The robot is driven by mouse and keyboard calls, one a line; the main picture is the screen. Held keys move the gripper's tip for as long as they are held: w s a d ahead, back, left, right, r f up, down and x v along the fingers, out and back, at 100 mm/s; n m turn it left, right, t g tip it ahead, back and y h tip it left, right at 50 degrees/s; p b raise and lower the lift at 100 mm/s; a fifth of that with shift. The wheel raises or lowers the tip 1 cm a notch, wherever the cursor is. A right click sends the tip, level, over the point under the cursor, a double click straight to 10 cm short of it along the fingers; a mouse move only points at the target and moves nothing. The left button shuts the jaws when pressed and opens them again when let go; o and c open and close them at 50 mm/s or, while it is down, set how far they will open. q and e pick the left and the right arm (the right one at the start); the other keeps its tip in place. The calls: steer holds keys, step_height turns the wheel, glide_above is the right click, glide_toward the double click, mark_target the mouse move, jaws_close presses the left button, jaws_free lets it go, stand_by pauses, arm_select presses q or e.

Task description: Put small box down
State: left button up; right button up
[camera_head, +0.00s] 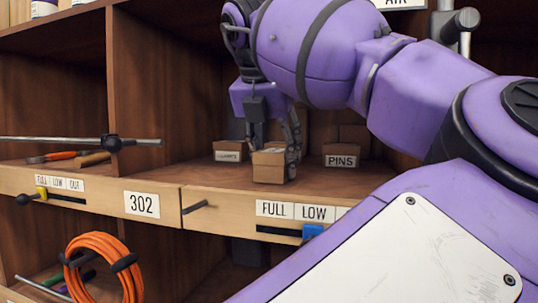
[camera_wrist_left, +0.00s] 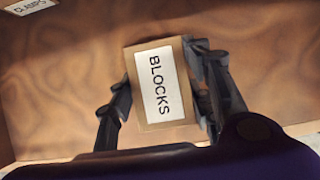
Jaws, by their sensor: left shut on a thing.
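The small cardboard box (camera_head: 270,167), labelled BLOCKS, is at the front of the shelf compartment above the 302 label. My left gripper (camera_head: 276,145) reaches down over it from above, with one finger on each side. In the left wrist view the box (camera_wrist_left: 158,85) sits between the dark fingers, its label facing the camera. The left gripper is shut on it. The box's underside is at or very near the shelf board (camera_head: 215,183); I cannot tell whether it touches. My right gripper is not in view.
A box labelled PINS (camera_head: 341,156) stands behind to the right, and a box labelled CLAMPS (camera_head: 228,151) behind to the left. A vertical divider (camera_head: 150,80) bounds the compartment on the left. A blue slider (camera_head: 312,231) sits on the front edge below. Bare shelf lies left of the held box.

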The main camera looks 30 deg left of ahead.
arm_select(q)
steer(key=o, duration=1.4)
steer(key=v, duration=1.2)
